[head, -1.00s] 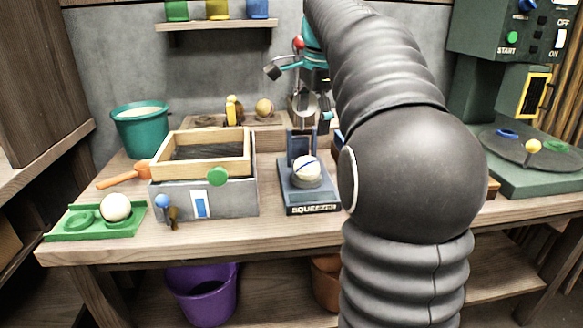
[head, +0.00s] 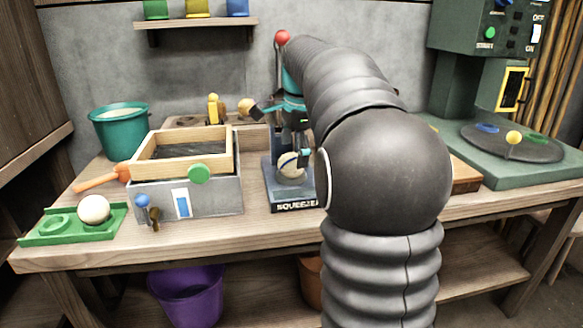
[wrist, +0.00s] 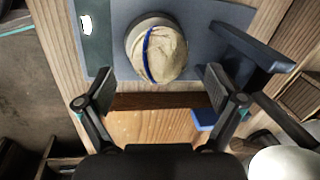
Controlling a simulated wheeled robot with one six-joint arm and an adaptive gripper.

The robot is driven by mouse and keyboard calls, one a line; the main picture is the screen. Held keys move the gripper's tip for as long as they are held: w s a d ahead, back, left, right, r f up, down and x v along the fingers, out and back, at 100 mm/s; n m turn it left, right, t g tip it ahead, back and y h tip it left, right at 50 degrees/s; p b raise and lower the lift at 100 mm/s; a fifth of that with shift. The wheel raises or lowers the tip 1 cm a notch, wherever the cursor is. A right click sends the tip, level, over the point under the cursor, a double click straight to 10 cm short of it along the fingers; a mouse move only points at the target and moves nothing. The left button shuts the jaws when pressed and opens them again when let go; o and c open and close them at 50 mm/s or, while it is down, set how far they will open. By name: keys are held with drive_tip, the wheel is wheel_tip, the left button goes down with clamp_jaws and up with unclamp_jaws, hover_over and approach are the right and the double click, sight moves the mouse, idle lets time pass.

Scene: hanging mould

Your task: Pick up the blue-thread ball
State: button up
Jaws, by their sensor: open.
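The blue-thread ball (head: 291,166) is cream with a blue line and sits on the blue-grey squeezer (head: 296,206). In the wrist view the ball (wrist: 160,53) shows its blue line from above, on a round seat of the squeezer (wrist: 201,14). My gripper (wrist: 158,84) is open and empty, with its two fingers apart at the near side of the ball. The ball lies just beyond the fingertips, not between them as far as I can tell. In the head view my gripper (head: 280,130) hangs above the squeezer and my arm hides part of it.
A wooden-framed box (head: 185,195) stands left of the squeezer. A green tray (head: 55,236) holds a plain cream ball (head: 93,209). A teal bucket (head: 120,140) stands behind. A green machine with a round plate (head: 512,147) is at right. A squeezer lever (wrist: 250,48) rises near the right finger.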

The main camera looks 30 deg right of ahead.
sight(294, 155)
drive_tip(key=f, duration=0.3)
drive_tip(key=shift+w+f, duration=0.1)
drive_tip(key=shift+w, duration=0.2)
drive_tip(key=c, duration=1.2)
drive_tip(key=shift+c, duration=0.2)
